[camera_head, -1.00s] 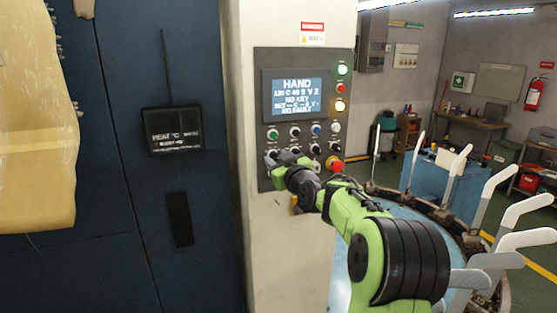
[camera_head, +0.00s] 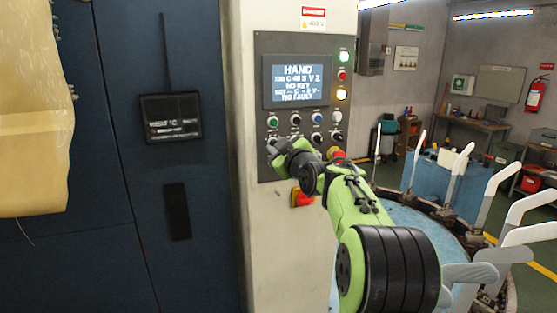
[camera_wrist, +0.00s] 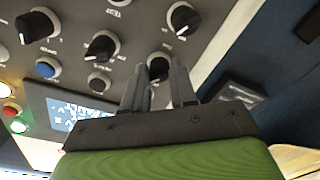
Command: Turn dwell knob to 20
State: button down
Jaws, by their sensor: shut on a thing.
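The control panel (camera_head: 262,100) is on a pale column, with a lit screen (camera_head: 297,86) reading HAND at the top and NO FAULT at the bottom; its small middle lines are blurred. Rows of black knobs are below. My gripper (camera_head: 277,150) is at the panel's lower left in the head view, hiding what it grips. In the wrist view my gripper (camera_wrist: 160,72) is shut on a black knob (camera_wrist: 158,66), one finger on each side. The knob's label and pointer cannot be read, so I cannot tell its setting.
Other black knobs (camera_wrist: 103,46) are close beside the fingers, with a blue button (camera_wrist: 47,68) nearby. A red knob (camera_head: 336,154) and a red-yellow switch (camera_head: 301,198) are near my arm. White sock forms (camera_head: 527,236) stand at the right.

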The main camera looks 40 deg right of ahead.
jog(key=n+b, duration=0.7)
jog(key=n, duration=0.4)
jog(key=shift+r, duration=0.1)
jog(key=shift+n, duration=0.4)
jog(key=c, duration=0.9)
grip_release()
jog(key=shift+s+b, duration=0.1)
jog(key=shift+b, duration=0.2)
jog(key=b+v, duration=0.1)
jog(key=v, duration=0.4)
jog(key=b+v, duration=0.1)
jog(key=v, duration=0.4)
jog(key=b+v, duration=0.2)
jog(key=v, duration=0.3)
jog(key=shift+s+a+r, duration=0.2)
jog(key=shift+s+a, duration=0.05)
jog(key=shift+a, duration=0.1)
